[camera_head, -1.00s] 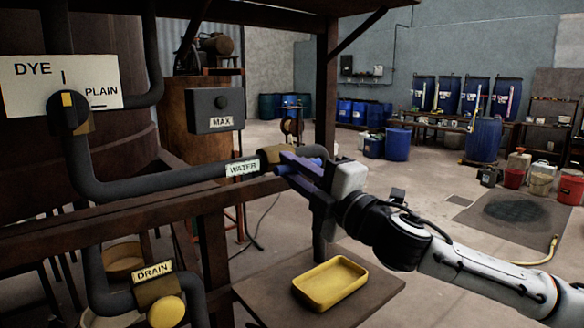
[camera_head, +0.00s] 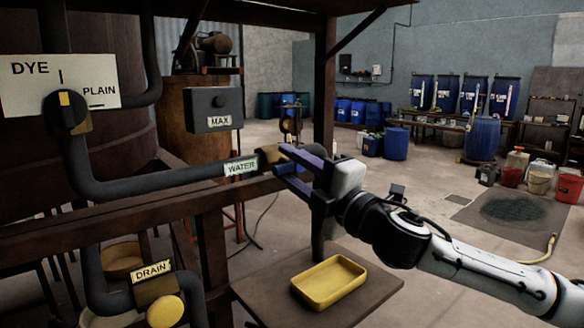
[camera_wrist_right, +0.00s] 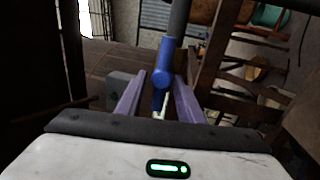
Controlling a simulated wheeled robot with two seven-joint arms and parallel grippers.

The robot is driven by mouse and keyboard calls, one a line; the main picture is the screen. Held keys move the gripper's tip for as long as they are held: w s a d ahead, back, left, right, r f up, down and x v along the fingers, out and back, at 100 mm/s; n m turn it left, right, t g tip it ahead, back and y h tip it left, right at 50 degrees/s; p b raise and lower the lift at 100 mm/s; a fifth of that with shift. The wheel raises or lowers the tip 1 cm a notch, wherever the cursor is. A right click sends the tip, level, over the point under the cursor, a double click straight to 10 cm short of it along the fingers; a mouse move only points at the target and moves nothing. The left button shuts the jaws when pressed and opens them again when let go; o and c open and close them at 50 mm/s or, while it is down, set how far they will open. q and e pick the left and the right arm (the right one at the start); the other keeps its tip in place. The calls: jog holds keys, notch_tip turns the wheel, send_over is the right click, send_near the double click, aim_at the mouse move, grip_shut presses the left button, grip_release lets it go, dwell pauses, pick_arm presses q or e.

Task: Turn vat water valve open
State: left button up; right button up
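The water valve's tan body (camera_head: 270,154) sits on the dark pipe beside the WATER label (camera_head: 241,167). My right gripper (camera_head: 280,160) is at the valve, with its two purple fingers spread apart. In the right wrist view, the blue valve handle (camera_wrist_right: 161,80) lies between the fingers of my right gripper (camera_wrist_right: 161,92), with what looks like a gap on each side. In the head view the handle is mostly hidden by the fingers. My left gripper is not in view.
A DYE/PLAIN selector (camera_head: 66,107) is at the left, a MAX box (camera_head: 212,110) above the pipe, and a yellow DRAIN knob (camera_head: 165,311) below. A wooden rail (camera_head: 150,212) runs under the valve. A yellow tray (camera_head: 329,283) lies on a board below my right arm.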

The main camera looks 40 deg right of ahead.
aim_at(293, 171)
jog(key=shift+f, duration=0.1)
